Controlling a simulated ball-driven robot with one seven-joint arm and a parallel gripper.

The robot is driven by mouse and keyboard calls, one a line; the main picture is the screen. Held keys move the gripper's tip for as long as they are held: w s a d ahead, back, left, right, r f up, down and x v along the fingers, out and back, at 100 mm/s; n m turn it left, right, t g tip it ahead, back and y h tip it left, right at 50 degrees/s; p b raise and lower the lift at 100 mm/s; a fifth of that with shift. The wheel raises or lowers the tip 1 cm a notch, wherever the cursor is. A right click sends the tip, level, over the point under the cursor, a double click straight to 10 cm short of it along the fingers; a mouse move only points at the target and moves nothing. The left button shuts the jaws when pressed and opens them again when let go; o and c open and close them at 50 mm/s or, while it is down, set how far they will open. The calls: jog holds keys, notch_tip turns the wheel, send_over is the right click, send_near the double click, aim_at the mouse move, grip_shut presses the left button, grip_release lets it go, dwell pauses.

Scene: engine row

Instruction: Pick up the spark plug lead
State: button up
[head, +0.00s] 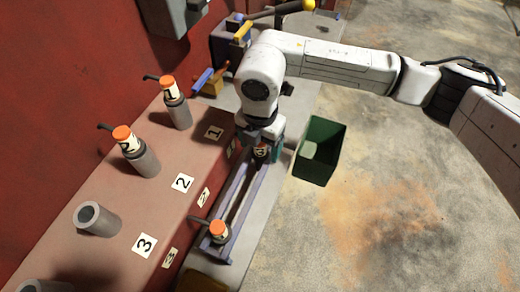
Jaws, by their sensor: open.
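Spark plug leads with orange caps, pale number bands and dark cable ends show in the head view. One lead (169,92) sits upright in the grey tube by plate 1. Another lead (126,140) sits in the tube by plate 2. A fourth lead (262,151) is at the rack's far end, mostly hidden under my gripper (263,146). My gripper points down over it, jaws open. I cannot tell whether the jaws touch it.
An empty grey tube (96,219) stands by plate 3 (144,245) on the red engine ledge. A dark green bin (319,150) is right of my gripper. Blue- and yellow-handled tools (207,80) lie behind. The concrete floor at right is open.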

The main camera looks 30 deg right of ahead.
jog(key=shift+f, duration=0.45)
jog(key=c, duration=1.1)
